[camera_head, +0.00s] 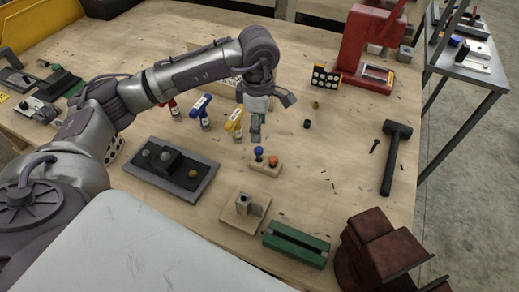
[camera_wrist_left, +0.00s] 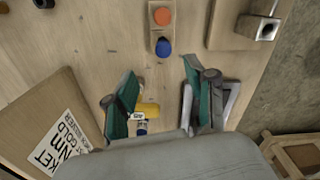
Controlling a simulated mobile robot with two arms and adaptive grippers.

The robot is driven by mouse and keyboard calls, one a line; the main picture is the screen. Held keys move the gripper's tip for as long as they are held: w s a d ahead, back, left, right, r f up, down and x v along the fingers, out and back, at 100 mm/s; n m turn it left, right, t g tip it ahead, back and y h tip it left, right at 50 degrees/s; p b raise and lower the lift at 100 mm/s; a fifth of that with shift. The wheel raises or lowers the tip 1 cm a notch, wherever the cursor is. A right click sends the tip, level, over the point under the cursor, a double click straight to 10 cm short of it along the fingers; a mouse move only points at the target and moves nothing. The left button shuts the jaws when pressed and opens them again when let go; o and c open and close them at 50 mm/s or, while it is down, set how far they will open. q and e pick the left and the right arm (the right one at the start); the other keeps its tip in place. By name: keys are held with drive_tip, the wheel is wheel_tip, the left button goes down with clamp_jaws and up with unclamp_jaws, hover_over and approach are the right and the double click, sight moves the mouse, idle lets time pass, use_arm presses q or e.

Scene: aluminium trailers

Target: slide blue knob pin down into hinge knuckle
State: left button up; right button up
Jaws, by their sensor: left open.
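The blue knob pin (camera_head: 258,152) stands in a small wooden block (camera_head: 262,168) beside a red-orange knob pin (camera_head: 273,161). In the left wrist view the blue knob (camera_wrist_left: 163,47) is just beyond the fingertips, with the orange knob (camera_wrist_left: 162,16) farther off. The hinge knuckle (camera_head: 243,203) is a grey metal tube on a wooden board, nearer the front; it also shows in the left wrist view (camera_wrist_left: 268,30). My left gripper (camera_head: 271,113) is open and empty behind the pin block, its fingers (camera_wrist_left: 158,66) apart. My right gripper is not in view.
A black tray (camera_head: 165,178) lies left of the pin block. A green channel block (camera_head: 296,245) and rusty vise (camera_head: 385,250) are in front. A hammer (camera_head: 394,150) lies right; bench between is mostly clear.

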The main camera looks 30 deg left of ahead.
sight(259, 149)
use_arm(q)
wheel_tip(259, 149, down, 3)
drive_tip(key=shift+r, duration=0.15)
drive_tip(key=shift+w+f+p, duration=0.1)
drive_tip(key=shift+f+p, duration=0.2)
drive_tip(key=shift+f, duration=0.3)
drive_tip(key=f+p, duration=0.1)
drive_tip(key=f, duration=0.1)
drive_tip(key=s+f+p, duration=0.1)
drive_tip(key=f, duration=0.1)
drive_tip(key=shift+d+f+p, duration=0.1)
drive_tip(key=shift+d+p, duration=0.05)
drive_tip(key=shift+p, duration=0.25)
drive_tip(key=shift+w+f, duration=0.15)
drive_tip(key=shift+f, duration=0.25)
drive_tip(key=c, duration=1)
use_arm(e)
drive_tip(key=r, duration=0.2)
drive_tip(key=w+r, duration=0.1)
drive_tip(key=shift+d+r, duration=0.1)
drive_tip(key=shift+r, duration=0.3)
